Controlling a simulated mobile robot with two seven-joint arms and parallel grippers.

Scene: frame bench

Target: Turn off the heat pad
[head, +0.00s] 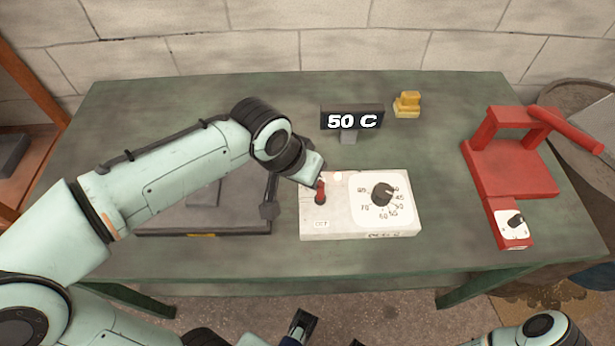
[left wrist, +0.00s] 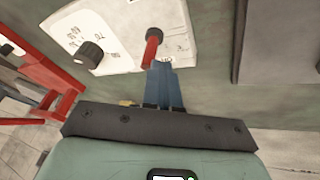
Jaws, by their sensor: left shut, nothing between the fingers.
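The heat pad (head: 245,222) is a flat dark grey plate on the bench, partly hidden by my left arm. Right of it is a white control box (head: 285,0) with a red lever (head: 321,189), a label reading OFF near its front edge, and a black dial (head: 382,193). My left gripper (head: 318,174) is at the lever's far side. In the left wrist view, its shut, empty blue fingers (left wrist: 162,70) are right beside the red lever (left wrist: 151,47); I cannot tell whether they touch. The dial (left wrist: 90,54) shows there too.
A display (head: 352,119) reading 50 C stands behind the box. A small yellow object (head: 407,104) is at the back. A red stand (head: 510,168) with a small dial unit is at the right. The green bench (head: 440,240) is bare between box and stand.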

